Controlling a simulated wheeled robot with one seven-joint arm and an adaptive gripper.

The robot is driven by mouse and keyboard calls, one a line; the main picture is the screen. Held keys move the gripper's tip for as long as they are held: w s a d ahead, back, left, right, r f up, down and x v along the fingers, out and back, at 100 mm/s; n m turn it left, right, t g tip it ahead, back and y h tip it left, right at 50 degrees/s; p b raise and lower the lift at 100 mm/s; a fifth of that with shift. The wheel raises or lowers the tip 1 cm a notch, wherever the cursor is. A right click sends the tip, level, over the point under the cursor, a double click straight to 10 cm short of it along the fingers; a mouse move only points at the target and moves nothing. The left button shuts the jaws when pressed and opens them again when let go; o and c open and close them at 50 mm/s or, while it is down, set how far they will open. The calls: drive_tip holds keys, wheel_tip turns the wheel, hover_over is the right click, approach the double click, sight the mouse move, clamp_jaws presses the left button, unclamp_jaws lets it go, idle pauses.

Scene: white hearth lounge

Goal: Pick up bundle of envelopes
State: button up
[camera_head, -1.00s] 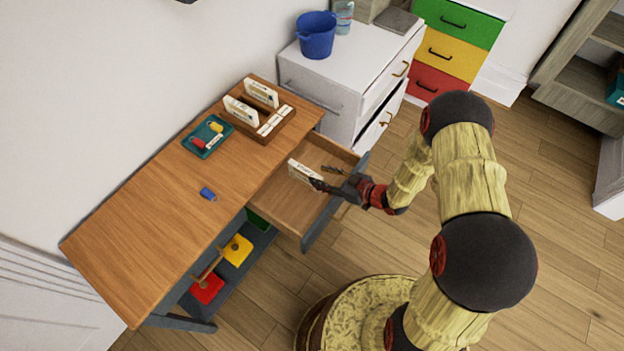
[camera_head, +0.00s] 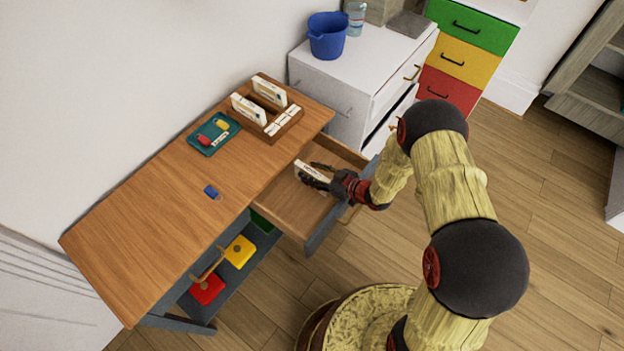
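A white bundle of envelopes (camera_head: 302,166) stands on edge inside the open desk drawer (camera_head: 291,203). My gripper (camera_head: 316,174) reaches into the drawer from the right. Its dark fingers lie on either side of the bundle, one behind it and one in front, and look spread. Whether they touch the bundle is too small to tell. Part of the bundle is hidden by the near finger.
The wooden desk (camera_head: 150,235) holds a teal tray (camera_head: 203,147) with small red and yellow items and a blue tag (camera_head: 211,191). A white cabinet (camera_head: 345,80) with a blue bucket (camera_head: 327,36) stands behind the drawer. Open floor lies to the right.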

drive_tip(key=c, duration=0.3)
clamp_jaws()
idle(0.5)
